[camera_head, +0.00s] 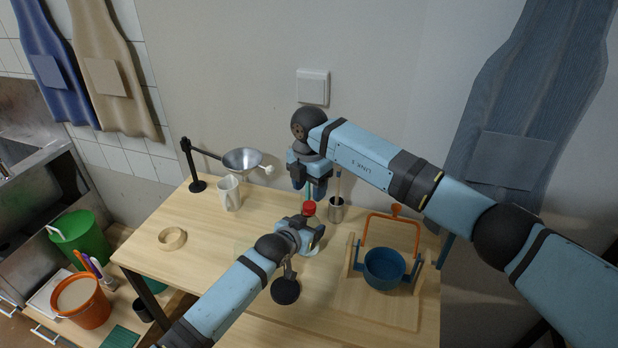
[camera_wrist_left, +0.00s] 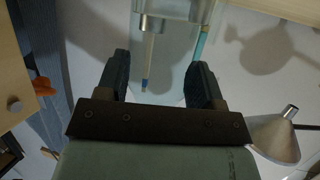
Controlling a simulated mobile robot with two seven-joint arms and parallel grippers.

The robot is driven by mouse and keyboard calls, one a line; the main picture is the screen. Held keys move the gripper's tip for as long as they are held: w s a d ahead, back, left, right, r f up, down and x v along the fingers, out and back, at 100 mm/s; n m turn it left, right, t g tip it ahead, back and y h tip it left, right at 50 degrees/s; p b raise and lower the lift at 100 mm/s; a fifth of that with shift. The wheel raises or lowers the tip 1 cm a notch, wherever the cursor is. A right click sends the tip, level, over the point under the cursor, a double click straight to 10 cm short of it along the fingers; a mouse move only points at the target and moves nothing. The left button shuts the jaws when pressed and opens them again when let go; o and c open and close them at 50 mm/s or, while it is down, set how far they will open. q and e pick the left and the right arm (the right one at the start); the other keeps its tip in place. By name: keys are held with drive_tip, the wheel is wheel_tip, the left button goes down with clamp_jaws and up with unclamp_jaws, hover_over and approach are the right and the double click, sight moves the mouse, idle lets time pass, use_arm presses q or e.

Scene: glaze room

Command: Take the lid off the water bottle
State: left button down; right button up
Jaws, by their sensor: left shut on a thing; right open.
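The water bottle's red lid (camera_head: 309,208) shows in the head view near the middle of the table, on top of the bottle. My left gripper (camera_head: 307,236) is shut around the clear bottle body and hides most of it. In the left wrist view, the transparent bottle (camera_wrist_left: 172,88) stands between the two fingers of my left gripper (camera_wrist_left: 165,82), with things behind showing through it. My right gripper (camera_head: 309,188) is open and points down just above the lid. The lid appears below its fingertips, not between them.
A metal cup with brushes (camera_head: 336,212) stands close right of the bottle. A blue pot (camera_head: 384,268) sits on a wooden board at the right.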

sight(309, 204)
drive_tip(key=shift+f, duration=2.5)
drive_tip(key=c, duration=0.9)
drive_tip(key=shift+n, duration=1.2)
drive_tip(key=shift+c, duration=0.2)
drive_tip(key=n, duration=0.4)
drive_tip(key=shift+n, duration=0.3)
drive_tip(key=o, duration=1)
drive_tip(key=shift+r, duration=0.1)
